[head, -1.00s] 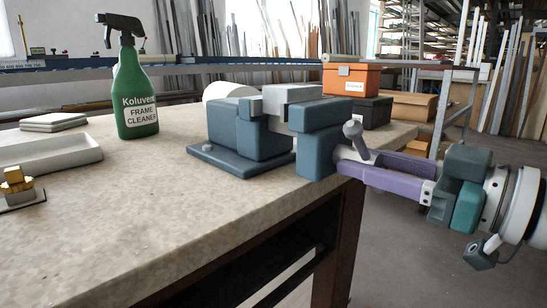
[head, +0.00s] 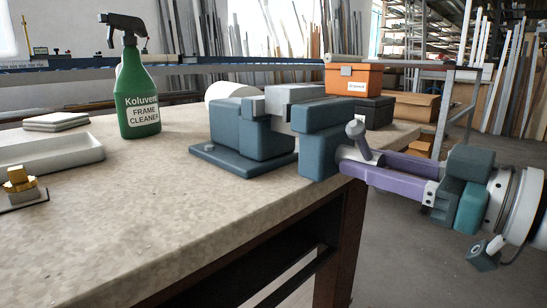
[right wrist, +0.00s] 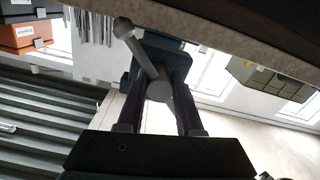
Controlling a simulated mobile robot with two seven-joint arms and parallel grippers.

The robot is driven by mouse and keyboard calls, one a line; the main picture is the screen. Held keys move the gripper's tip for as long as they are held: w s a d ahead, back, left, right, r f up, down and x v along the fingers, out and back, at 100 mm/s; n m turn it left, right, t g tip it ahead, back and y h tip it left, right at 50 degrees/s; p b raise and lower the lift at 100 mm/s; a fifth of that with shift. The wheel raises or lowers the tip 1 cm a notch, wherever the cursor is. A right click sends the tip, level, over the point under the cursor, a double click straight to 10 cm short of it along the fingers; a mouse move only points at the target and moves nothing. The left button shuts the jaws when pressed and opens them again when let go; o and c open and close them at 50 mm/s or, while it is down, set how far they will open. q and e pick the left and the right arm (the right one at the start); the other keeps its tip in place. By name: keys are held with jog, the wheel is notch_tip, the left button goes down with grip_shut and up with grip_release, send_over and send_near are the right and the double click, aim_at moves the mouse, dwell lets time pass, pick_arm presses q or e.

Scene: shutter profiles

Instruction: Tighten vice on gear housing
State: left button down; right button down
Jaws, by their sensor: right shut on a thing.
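A blue vice (head: 318,147) stands near the right front corner of the bench. A light grey block (head: 292,94), which looks like the gear housing, sits at its jaws; the contact faces are mostly hidden. The vice's grey handle (head: 358,137) sticks out on the right side, tilted, with a ball end on top. It also shows in the right wrist view (right wrist: 136,47). My right gripper (head: 350,162), with purple fingers, reaches in from the right and is shut on the handle around its hub. My left gripper is not in view.
A green spray bottle (head: 137,95), a pale tray (head: 50,153), stacked pads (head: 57,121) and a brass part (head: 20,181) on a base stand on the bench (head: 150,210) at left. An orange case (head: 352,79) lies behind the vice. The bench front is clear.

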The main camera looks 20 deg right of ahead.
jog(key=shift+r+m+p, duration=0.2)
jog(key=shift+m+p, duration=0.3)
jog(key=shift+p, duration=0.2)
jog(key=shift+m+p, duration=1)
jog(key=shift+p, duration=0.1)
jog(key=shift+m+p, duration=0.75)
jog(key=shift+m, duration=0.35)
jog(key=shift+a+f+m+p, duration=0.1)
jog(key=shift+m+p, duration=0.45)
jog(key=shift+m, duration=0.65)
jog(key=c, duration=0.6)
grip_release()
jog(key=shift+f, duration=0.1)
